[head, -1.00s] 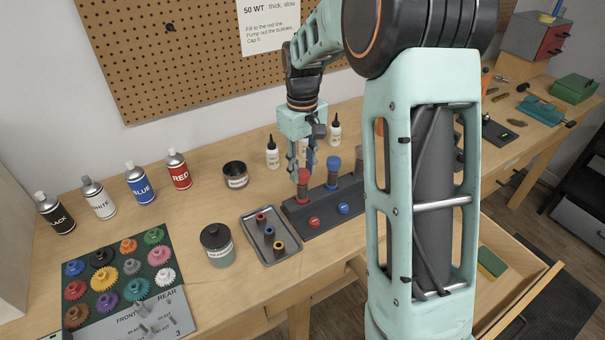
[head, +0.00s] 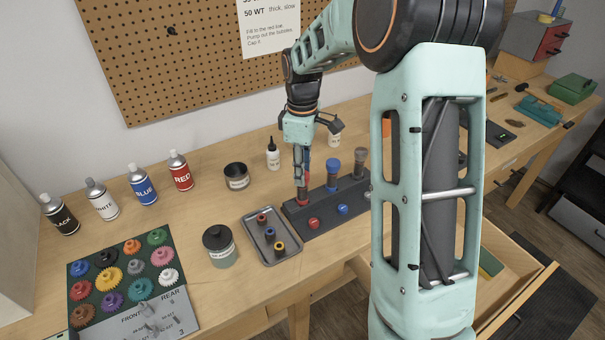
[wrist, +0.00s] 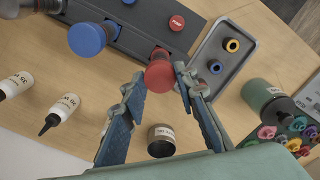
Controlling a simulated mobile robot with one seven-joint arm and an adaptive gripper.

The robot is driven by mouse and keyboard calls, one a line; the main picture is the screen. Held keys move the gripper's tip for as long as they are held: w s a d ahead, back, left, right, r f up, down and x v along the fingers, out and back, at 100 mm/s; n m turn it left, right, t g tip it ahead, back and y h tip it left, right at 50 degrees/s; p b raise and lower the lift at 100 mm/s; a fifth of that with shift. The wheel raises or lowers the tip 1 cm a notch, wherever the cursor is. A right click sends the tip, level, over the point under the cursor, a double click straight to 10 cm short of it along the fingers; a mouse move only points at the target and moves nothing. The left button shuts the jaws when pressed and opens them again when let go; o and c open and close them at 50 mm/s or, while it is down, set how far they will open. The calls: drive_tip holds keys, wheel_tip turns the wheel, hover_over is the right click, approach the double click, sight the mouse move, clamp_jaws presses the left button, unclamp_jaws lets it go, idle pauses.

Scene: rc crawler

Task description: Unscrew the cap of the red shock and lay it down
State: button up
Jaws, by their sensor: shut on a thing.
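The red shock (head: 302,195) stands upright at the left end of the dark shock stand (head: 322,214). Its red cap (wrist: 159,74) sits between my fingertips in the wrist view. My gripper (head: 302,176) points down over the red shock and is shut on this cap. In the head view, the fingers partly hide the cap. I cannot tell whether the cap is still seated on the shock. The blue-capped shock (head: 332,172) stands to the right, and it also shows in the wrist view (wrist: 87,39).
A grey tray (head: 252,213) with small red, blue and yellow parts lies left of the stand. A lidded jar (head: 219,246), an open dark tin (head: 236,176) and a dropper bottle (head: 273,155) stand nearby. Bare table lies between jar and tin.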

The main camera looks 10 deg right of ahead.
drive_tip(key=shift+n, duration=0.5)
drive_tip(key=n+p, duration=0.1)
drive_tip(key=n, duration=0.1)
drive_tip(key=shift+r+n, duration=0.15)
drive_tip(key=shift+n, duration=0.15)
drive_tip(key=shift+n+p, duration=0.45)
drive_tip(key=shift+n, duration=0.35)
drive_tip(key=shift+n+p, duration=0.65)
drive_tip(key=shift+n, duration=1.45)
